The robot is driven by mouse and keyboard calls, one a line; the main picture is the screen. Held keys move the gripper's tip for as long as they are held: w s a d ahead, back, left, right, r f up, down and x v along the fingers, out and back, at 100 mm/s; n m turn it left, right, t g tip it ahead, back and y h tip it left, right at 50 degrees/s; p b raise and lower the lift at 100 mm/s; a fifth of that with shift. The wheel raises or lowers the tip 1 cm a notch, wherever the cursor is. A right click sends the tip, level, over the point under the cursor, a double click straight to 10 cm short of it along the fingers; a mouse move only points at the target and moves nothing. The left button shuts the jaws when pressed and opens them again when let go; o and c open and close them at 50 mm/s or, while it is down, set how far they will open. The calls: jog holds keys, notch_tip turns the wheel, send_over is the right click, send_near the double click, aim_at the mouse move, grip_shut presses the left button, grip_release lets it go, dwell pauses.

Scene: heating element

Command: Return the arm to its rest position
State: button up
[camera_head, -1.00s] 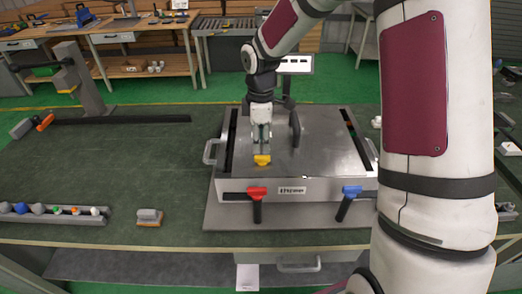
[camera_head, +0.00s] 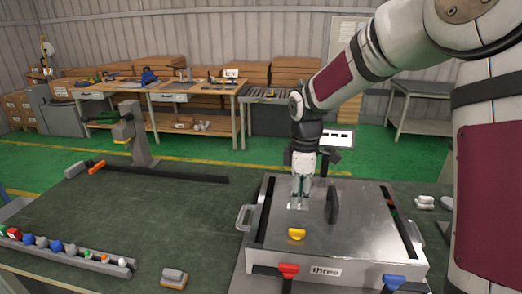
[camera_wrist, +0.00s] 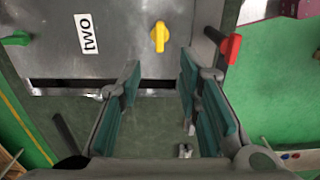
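The heating element is a grey metal box (camera_head: 352,225) on the green-topped table in the head view. Its front carries a label reading "three", a red handle (camera_head: 288,271) and a blue handle (camera_head: 393,283). A yellow knob (camera_head: 297,234) sits on its top near the front. My gripper (camera_head: 298,205) points down over the top plate, behind the yellow knob and apart from it. In the wrist view my gripper (camera_wrist: 160,82) is open, with nothing between its fingers. That view also shows the yellow knob (camera_wrist: 159,36), a red handle (camera_wrist: 231,48), a green handle (camera_wrist: 16,39) and a "two" label.
A dark upright handle (camera_head: 332,203) stands on the plate right of my gripper. A tray of small coloured parts (camera_head: 70,257) and a small block (camera_head: 174,278) lie at the left front. A clamp post (camera_head: 135,135) stands behind. The table's middle left is clear.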

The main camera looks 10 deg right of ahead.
jog(key=s+r+m+t+h, duration=0.1)
jog(key=s+r+m+t, duration=0.1)
jog(key=s+r+m, duration=0.65)
jog(key=s+r+m+t, duration=0.1)
jog(key=s+r+m, duration=0.1)
jog(key=s, duration=0.6)
jog(key=s+r+m+t+y+b, duration=0.1)
jog(key=s+r+m+t, duration=0.1)
jog(key=s, duration=0.6)
jog(key=shift+s+d+r+m+t, duration=0.2)
jog(key=shift+s+r+m+t, duration=0.1)
jog(key=shift+r+m, duration=0.6)
